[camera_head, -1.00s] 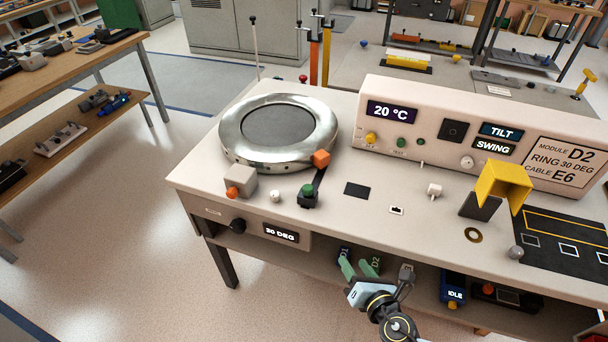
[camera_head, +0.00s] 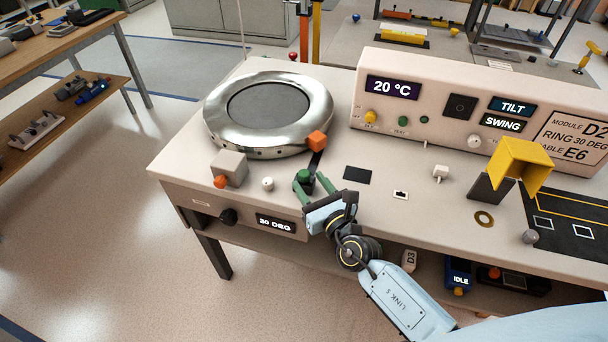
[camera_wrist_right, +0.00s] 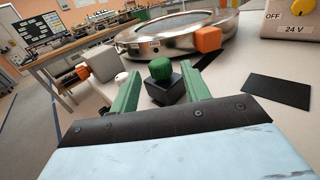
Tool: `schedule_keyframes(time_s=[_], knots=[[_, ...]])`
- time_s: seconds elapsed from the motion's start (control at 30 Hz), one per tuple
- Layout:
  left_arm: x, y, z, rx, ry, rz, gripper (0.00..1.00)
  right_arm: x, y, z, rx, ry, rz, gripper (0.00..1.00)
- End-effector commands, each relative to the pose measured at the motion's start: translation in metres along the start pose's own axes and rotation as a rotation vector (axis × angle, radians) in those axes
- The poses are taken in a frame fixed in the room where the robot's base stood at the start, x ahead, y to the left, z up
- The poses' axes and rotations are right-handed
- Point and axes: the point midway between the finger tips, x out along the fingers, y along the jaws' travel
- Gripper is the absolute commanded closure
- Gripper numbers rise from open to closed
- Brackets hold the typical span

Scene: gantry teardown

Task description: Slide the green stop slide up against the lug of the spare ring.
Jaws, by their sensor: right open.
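The spare ring (camera_head: 226,135), a large polished metal ring, lies at the left of the bench. Its orange lug (camera_head: 316,140) sticks out at the front right and shows in the wrist view (camera_wrist_right: 208,39). The green stop slide (camera_head: 303,176), a green knob on a dark block, stands in front of the lug at the near end of a dark strip. A gap separates it from the lug. My right gripper (camera_head: 318,191) is open at the slide. In the wrist view the green knob (camera_wrist_right: 160,69) shows between the two green fingers; contact cannot be told. My left gripper is not in view.
A grey block (camera_head: 229,168) with an orange knob and a white knob (camera_head: 268,184) stand left of the slide. A black pad (camera_head: 357,174) lies to its right. The control box (camera_head: 440,110) stands behind, with a yellow bracket (camera_head: 522,160) farther right.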

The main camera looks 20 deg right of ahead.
Motion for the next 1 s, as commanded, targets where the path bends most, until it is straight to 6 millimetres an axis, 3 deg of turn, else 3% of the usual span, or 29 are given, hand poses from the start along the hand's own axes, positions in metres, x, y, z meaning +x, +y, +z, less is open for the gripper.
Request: schedule_keyframes(time_s=[0.1,0.23,0.63,1.0], knots=[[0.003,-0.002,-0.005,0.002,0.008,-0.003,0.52,0.020,0.000,0.000,0.000,-0.001,-0.001,0.53],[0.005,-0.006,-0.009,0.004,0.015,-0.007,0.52,0.033,0.000,-0.001,0.000,0.000,-0.001,0.53],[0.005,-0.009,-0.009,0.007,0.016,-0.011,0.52,0.039,0.000,-0.001,0.001,0.001,0.000,0.54],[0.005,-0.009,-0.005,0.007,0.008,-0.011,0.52,0.038,0.000,-0.001,0.000,0.001,0.000,1.00]])
